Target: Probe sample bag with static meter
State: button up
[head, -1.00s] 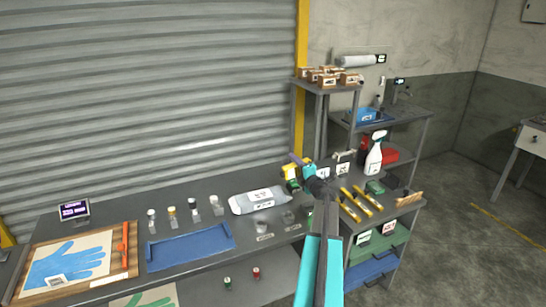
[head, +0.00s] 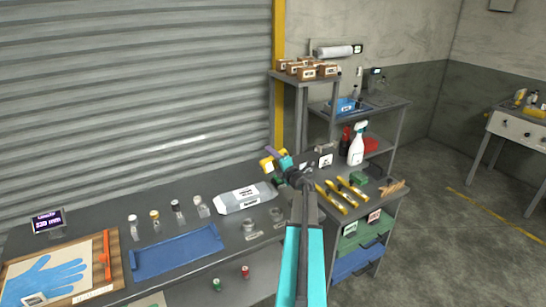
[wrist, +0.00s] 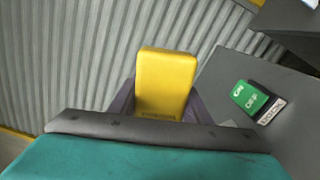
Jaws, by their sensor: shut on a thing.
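My gripper (head: 271,159) is above the back of the long grey table. It is shut on a yellow block-shaped device (head: 266,164), probably the static meter. In the wrist view the yellow device (wrist: 166,82) stands upright between my purple fingers (wrist: 160,104), its face marked with small dark print I cannot read. A pale, pillow-shaped bag (head: 245,198) with white labels, likely the sample bag, lies flat on the table. It is in front of and left of my gripper, apart from the device.
A green ON/OFF switch (wrist: 250,97) sits on the table near my gripper. Several small bottles (head: 178,212) stand left of the bag, behind a blue tray (head: 176,251). A white spray bottle (head: 356,145) and yellow-handled tools (head: 342,195) are at right. Shelving stands behind.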

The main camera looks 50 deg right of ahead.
jog(key=shift+w+a+f+b, duration=0.1)
jog(key=shift+f+b, duration=1.65)
jog(key=shift+f, duration=1.3)
jog(key=shift+r, duration=0.1)
notch_tip(320, 180, up, 7)
jog(key=p, duration=0.4)
